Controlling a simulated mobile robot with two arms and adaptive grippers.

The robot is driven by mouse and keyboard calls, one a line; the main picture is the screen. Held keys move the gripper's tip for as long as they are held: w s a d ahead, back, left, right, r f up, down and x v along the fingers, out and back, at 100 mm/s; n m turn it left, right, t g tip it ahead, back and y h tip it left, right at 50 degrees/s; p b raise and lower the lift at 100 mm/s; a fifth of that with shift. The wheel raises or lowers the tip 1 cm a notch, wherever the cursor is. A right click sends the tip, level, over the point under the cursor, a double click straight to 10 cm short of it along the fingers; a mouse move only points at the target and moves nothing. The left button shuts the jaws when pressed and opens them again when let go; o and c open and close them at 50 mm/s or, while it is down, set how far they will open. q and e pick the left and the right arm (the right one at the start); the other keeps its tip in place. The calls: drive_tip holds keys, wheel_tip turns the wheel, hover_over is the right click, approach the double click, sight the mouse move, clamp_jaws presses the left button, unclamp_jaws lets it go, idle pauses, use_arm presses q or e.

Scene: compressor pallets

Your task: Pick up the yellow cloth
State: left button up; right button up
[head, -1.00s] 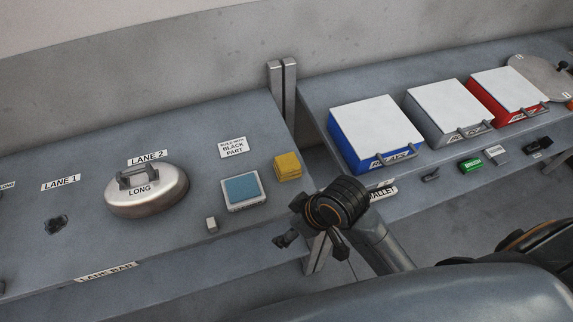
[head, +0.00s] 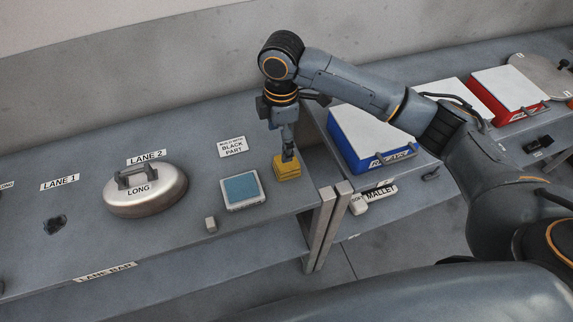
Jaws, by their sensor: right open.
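The yellow cloth (head: 287,171) lies folded on the left table near its right edge, to the right of a blue-topped square pad. My right gripper (head: 288,156) points down over the cloth, with its fingertips at or just above the cloth's top. It is open; whether the fingers touch the cloth I cannot tell. The gripper covers part of the cloth's back edge. My left gripper is not in view.
The blue-topped pad (head: 242,190) and a small light block (head: 210,224) are left of the cloth. A round metal weight marked LONG (head: 146,194) stands further left. A blue box (head: 372,140) with a white lid is on the right table. A gap separates the tables.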

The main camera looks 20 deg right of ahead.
sight(287, 164)
drive_tip(key=f, duration=0.2)
drive_tip(key=d+f+p, duration=0.1)
drive_tip(key=f, duration=0.1)
drive_tip(key=w+f, duration=0.1)
drive_tip(key=f, duration=0.2)
drive_tip(key=shift+d, duration=0.25)
wheel_tip(287, 164, down, 4)
drive_tip(key=shift+s+d+f+p, duration=0.1)
drive_tip(key=shift+s+d+p, duration=0.05)
drive_tip(key=shift+p, duration=0.9)
drive_tip(key=shift+f, duration=0.5)
drive_tip(key=c, duration=1.2)
